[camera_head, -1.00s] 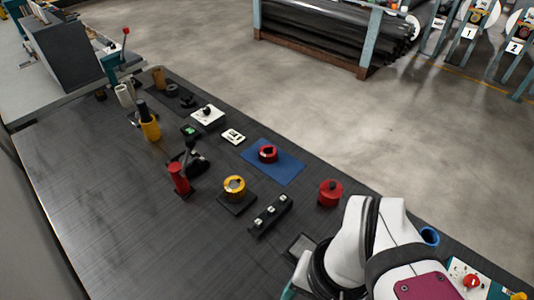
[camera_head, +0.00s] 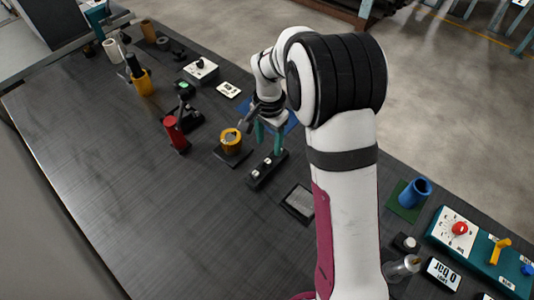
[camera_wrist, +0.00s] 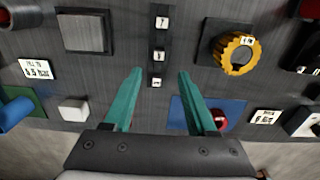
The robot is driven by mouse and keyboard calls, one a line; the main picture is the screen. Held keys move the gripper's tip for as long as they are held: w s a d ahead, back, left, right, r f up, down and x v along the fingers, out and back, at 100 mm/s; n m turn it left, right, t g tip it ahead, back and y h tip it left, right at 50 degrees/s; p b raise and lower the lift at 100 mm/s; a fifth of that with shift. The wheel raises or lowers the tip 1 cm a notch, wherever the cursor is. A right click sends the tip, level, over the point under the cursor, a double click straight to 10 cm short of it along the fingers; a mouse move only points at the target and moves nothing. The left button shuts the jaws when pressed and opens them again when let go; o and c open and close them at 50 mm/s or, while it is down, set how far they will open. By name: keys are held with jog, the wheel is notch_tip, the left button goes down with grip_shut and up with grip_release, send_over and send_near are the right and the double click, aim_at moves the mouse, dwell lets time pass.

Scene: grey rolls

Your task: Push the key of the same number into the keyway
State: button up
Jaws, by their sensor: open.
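The block also shows in the head view (camera_head: 267,169). A yellow ring-shaped hub (camera_wrist: 238,54) with a small white number tag sits on a dark base, right of the block in the wrist view. It shows left of the block in the head view (camera_head: 231,143). My gripper (camera_wrist: 160,76) is open and empty, its teal fingers on either side of the block's near end in the wrist view. Its height above the keys is unclear.
A blue mat (camera_wrist: 178,118) with a red ring lies partly behind my right finger. A grey framed plate (camera_wrist: 85,31) is left of the block. A red-topped clamp (camera_head: 174,131) stands beyond the yellow hub. The table's left side is clear.

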aim_at(268, 161)
jog(key=f, duration=0.7)
jog(key=shift+s+a, duration=0.15)
jog(key=shift+s, duration=0.15)
grip_shut()
